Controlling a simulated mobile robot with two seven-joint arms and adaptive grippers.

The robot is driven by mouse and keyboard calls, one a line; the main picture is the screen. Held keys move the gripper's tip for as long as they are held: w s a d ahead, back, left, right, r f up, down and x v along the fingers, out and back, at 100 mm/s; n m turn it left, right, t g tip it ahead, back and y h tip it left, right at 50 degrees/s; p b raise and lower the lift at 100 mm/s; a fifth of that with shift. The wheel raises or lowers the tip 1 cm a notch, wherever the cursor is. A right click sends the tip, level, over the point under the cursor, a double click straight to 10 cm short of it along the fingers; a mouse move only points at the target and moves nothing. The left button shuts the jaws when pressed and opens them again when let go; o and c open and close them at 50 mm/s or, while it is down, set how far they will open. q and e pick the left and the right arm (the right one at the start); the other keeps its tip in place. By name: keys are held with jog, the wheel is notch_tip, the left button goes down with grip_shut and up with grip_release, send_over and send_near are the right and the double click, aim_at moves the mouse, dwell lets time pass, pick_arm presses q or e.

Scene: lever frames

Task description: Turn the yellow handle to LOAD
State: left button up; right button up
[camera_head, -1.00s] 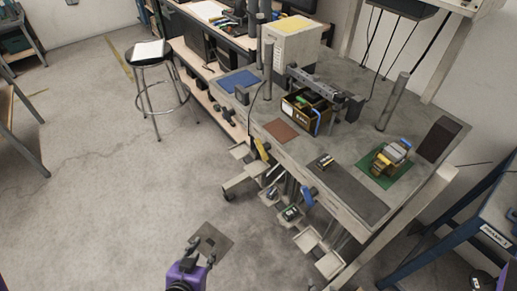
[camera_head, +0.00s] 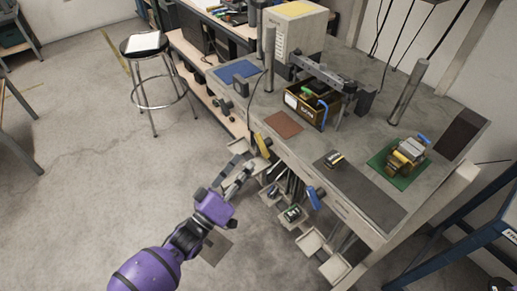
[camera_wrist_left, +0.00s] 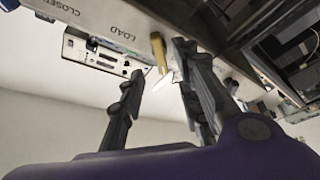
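The yellow handle (camera_head: 262,145) sticks out from the front edge of the workbench, at its left part. In the left wrist view the yellow handle (camera_wrist_left: 158,48) hangs from a pale panel, just right of the printed word LOAD (camera_wrist_left: 123,33); CLOSED is printed further left. My left gripper (camera_head: 242,170) is just below and left of the handle in the head view. In the left wrist view its fingers (camera_wrist_left: 158,66) are spread, with the handle showing beyond the gap between them. I cannot tell whether they touch it. My right gripper is not in view.
A blue handle (camera_head: 314,198) sticks out further right along the bench edge. Small trays (camera_head: 310,241) hang below. The bench (camera_head: 300,160) carries a box of tools (camera_head: 312,104) and a green mat (camera_head: 380,170). A stool (camera_head: 145,44) stands at back left; open floor lies left.

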aim_at(260, 148)
pick_arm(q)
jog(key=p+x, duration=0.1)
jog(key=x, duration=0.6)
jog(key=shift+w+d, duration=0.15)
jog(key=shift+c, duration=0.2)
grip_shut()
